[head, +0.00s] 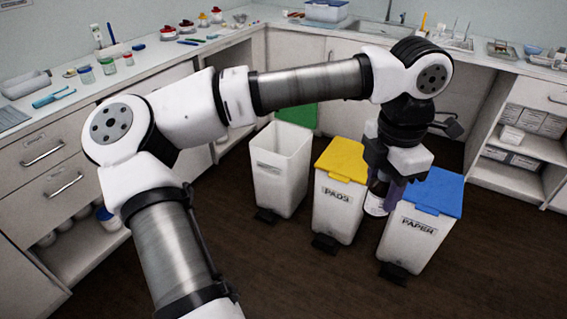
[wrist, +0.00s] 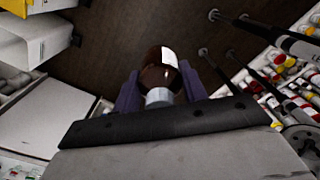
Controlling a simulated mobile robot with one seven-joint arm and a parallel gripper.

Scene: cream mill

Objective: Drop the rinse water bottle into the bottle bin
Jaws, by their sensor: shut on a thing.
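My gripper (head: 388,192) points down in the head view, in front of the gap between the yellow-lidded and blue-lidded bins. It is shut on a brown bottle with a white label (head: 375,204). In the wrist view the bottle (wrist: 157,75) sits between the purple fingers, its pale cap toward the palm; its label cannot be read. The white bin with its green lid up (head: 279,173) stands open at the left of the row. Its label is too small to read, and its inside bottom is hidden. The gripper is to the right of this bin.
The yellow-lidded PADS bin (head: 338,208) and blue-lidded PAPER bin (head: 416,231) are shut. Pedals stick out at the bins' feet. Counters (head: 150,60) with jars and tools run along the left and back. The dark floor in front is clear.

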